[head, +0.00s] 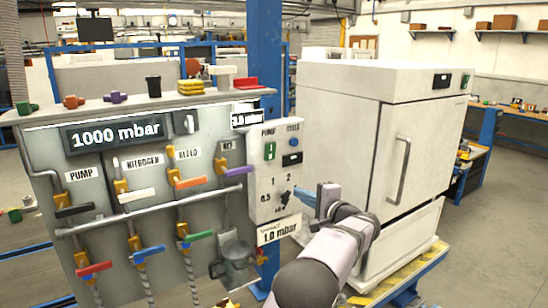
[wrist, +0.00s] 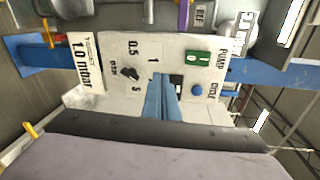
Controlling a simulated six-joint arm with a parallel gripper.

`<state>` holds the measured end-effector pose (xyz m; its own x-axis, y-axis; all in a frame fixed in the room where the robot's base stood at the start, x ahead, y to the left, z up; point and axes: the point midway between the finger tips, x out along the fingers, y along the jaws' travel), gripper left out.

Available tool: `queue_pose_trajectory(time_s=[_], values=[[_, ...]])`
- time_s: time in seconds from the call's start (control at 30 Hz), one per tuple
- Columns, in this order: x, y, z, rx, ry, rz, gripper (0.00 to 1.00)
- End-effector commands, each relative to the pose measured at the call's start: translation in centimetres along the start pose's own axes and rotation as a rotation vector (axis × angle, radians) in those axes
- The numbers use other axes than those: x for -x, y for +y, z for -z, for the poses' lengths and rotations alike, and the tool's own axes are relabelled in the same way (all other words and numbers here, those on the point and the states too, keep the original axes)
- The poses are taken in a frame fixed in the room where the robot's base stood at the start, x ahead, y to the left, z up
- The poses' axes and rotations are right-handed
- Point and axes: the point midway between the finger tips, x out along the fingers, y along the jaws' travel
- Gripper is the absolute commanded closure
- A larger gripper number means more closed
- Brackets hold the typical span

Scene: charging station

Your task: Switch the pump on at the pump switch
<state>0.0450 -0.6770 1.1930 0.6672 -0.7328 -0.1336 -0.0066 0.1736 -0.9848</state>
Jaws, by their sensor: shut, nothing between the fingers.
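The pump switch is a small green rocker with white marks (head: 269,151) under the PUMP label on the pale control box (head: 259,188). It also shows in the wrist view (wrist: 196,58), where the box appears turned on its side. I cannot tell its position from its marks. My gripper (head: 299,193) has blue fingers, shut and empty, to the lower right of the switch in the head view. In the wrist view the shut fingertips (wrist: 159,76) are over the middle of the box, between the dial and the black display, apart from the switch. Whether they touch the box is unclear.
The box also has a blue CYCLE button (head: 294,142), a black display (head: 292,160) and a dial (head: 284,198). To the left is a gauge panel with colored valve handles, including a purple one (head: 239,171) near the box. A white cabinet (head: 375,140) stands right.

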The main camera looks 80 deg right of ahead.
Motion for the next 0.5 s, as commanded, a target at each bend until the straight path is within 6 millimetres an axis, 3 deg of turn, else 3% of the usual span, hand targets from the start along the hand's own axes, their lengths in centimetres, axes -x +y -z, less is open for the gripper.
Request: queue_pose_trajectory(time_s=[0.03, 0.1, 0.2, 0.3, 0.5], values=[[0.1, -2.3, -0.1, 0.013, -0.007, 0.063, 1.00], [0.3, -4.9, -0.4, 0.024, -0.018, 0.142, 1.00], [0.6, -6.9, -0.8, 0.030, -0.033, 0.222, 1.00], [1.0, -8.1, -1.5, 0.060, -0.055, 0.273, 1.00], [1.0, -8.1, -1.9, 0.112, -0.063, 0.274, 1.00]])
